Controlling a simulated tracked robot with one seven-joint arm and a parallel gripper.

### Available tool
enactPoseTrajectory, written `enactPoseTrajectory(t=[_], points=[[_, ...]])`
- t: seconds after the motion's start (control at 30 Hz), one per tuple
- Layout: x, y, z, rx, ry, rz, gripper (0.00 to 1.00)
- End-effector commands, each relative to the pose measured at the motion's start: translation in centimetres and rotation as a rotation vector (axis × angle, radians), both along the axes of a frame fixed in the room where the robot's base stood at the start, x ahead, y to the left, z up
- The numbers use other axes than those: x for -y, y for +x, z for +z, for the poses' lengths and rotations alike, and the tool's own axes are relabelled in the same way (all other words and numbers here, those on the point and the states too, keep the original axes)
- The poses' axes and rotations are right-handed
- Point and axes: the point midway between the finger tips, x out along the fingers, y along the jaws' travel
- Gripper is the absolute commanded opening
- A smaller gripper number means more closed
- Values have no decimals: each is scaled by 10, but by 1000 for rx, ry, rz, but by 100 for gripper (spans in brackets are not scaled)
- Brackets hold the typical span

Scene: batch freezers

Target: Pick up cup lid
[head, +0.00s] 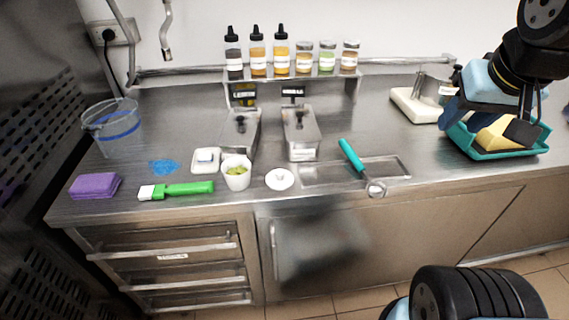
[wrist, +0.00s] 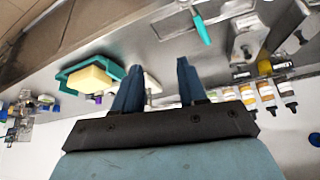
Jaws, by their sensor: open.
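A round white cup lid (head: 279,179) lies flat on the steel counter, just right of a white cup (head: 236,173) with yellow-green contents. My gripper (head: 488,125) is at the far right of the head view, above the teal tray and well apart from the lid. In the wrist view my gripper (wrist: 157,85) has its two blue fingers spread with nothing between them. I cannot make out the lid in the wrist view.
A teal-handled scoop (head: 352,156) lies right of the lid, over a shallow steel recess (head: 320,176). A green brush (head: 185,189), purple sponge (head: 95,186) and bucket (head: 112,126) are left. A teal tray (head: 530,146) holds a yellow block (head: 497,133). Bottles (head: 257,52) line a back shelf.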

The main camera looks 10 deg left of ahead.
Motion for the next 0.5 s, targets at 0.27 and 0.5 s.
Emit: enactPoseTrajectory(t=[0.27,0.5], points=[[-3,4,1,-8,0,4,41],[-40,37,-2,-90,-4,46,41]])
